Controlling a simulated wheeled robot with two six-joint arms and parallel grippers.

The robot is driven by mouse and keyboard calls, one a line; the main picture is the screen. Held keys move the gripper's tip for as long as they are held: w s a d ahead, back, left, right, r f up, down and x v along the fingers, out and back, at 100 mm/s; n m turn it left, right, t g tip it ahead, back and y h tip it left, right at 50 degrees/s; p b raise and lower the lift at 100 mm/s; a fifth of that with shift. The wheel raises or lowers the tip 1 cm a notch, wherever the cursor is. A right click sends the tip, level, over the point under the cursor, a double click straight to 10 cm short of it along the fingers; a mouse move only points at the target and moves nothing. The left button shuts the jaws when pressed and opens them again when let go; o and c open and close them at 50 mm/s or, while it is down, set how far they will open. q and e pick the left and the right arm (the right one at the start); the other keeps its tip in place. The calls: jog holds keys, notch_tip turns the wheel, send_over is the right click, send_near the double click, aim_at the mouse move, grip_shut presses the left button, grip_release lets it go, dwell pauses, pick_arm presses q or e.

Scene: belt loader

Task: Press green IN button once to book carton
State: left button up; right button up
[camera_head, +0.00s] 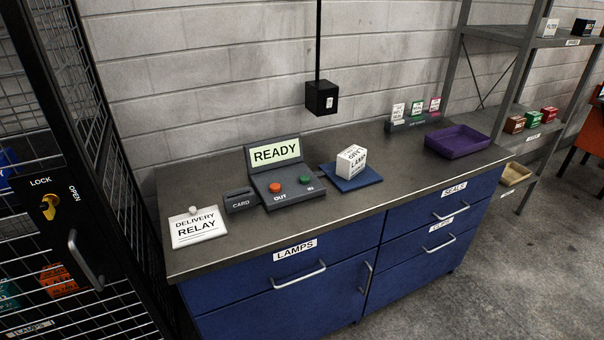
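The grey booking terminal (290,199) stands on the counter, with a lit screen (274,153) reading READY. Its green button (304,180), marked IN, is on the right of the panel, and an orange-red button (275,187), marked OUT, is on the left. A white carton (351,158) with black lettering, partly legible as LAMP, sits on a blue pad (349,184) to the right of the terminal. A card reader (241,201) marked CARD adjoins the terminal's left side. Neither of my grippers is in view.
A DELIVERY RELAY card (198,229) lies at the counter's left end. A purple tray (456,141) and a small card rack (414,121) stand at the right. A mesh cage with a lock (49,206) is at the left. The counter front (225,254) is clear.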

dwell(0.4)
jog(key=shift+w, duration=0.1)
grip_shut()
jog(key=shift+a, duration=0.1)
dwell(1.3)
